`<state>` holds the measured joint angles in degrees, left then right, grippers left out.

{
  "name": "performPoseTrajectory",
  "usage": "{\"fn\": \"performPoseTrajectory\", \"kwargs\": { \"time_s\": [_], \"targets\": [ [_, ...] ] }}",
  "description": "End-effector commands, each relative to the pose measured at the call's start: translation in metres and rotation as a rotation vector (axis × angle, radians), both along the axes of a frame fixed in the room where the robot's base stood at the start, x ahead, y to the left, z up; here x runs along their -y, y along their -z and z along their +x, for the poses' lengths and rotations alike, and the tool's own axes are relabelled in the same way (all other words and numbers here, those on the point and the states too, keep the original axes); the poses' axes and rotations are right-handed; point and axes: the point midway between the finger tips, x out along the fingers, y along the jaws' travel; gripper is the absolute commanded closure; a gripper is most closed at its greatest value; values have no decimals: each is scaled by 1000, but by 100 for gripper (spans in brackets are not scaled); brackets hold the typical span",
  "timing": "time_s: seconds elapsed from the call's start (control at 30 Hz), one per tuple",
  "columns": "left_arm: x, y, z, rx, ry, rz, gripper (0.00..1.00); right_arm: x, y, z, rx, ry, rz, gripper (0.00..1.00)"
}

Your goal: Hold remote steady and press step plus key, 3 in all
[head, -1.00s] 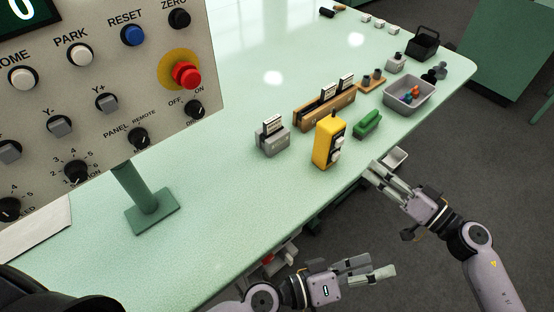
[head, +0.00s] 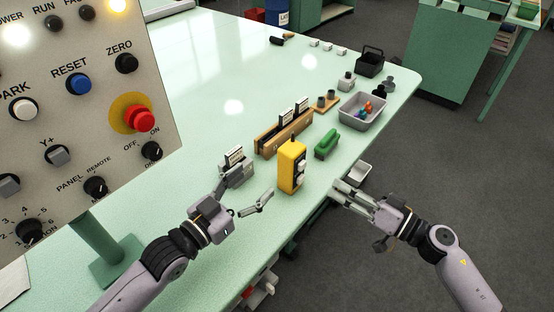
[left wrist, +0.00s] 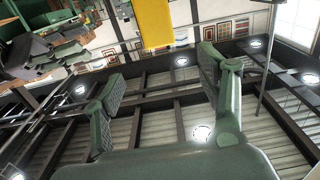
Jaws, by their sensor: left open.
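The yellow remote (head: 286,170) stands upright on the pale green table (head: 215,130), with a black stub on top and light keys on its right-hand face. The key labels are too small to read. My left gripper (head: 251,186) is open and empty, to the left of the remote and apart from it, fingers pointing towards it. In the left wrist view the remote (left wrist: 153,22) shows at the top, beyond and between the open fingers (left wrist: 160,80). My right gripper (head: 341,193) is off the table's front edge, right of the remote, holding nothing that I can see.
A grey card holder (head: 238,173) stands just behind my left gripper. A wooden card rack (head: 272,146), a green block (head: 326,144) and a grey bin (head: 371,119) stand behind and right. The control panel (head: 88,120) fills the left.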

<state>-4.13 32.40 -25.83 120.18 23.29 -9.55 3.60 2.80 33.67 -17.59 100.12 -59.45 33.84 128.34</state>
Motion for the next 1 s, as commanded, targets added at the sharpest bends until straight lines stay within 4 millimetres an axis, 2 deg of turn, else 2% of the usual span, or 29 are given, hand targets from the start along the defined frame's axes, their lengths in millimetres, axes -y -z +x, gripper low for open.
{"fn": "performPoseTrajectory", "kwargs": {
  "time_s": [0.1,0.6,0.8,1.0],
  "targets": [
    [15,-2,21,2,-1,-4,33,0,0,0,0,0,0,67],
    [73,-1,98,-1,2,-4,33,0,0,0,0,0,0,67],
    [85,0,116,-3,1,-3,33,0,0,0,0,0,0,67],
    [89,0,121,-2,2,-3,33,0,0,0,0,0,0,67]
  ]
}}
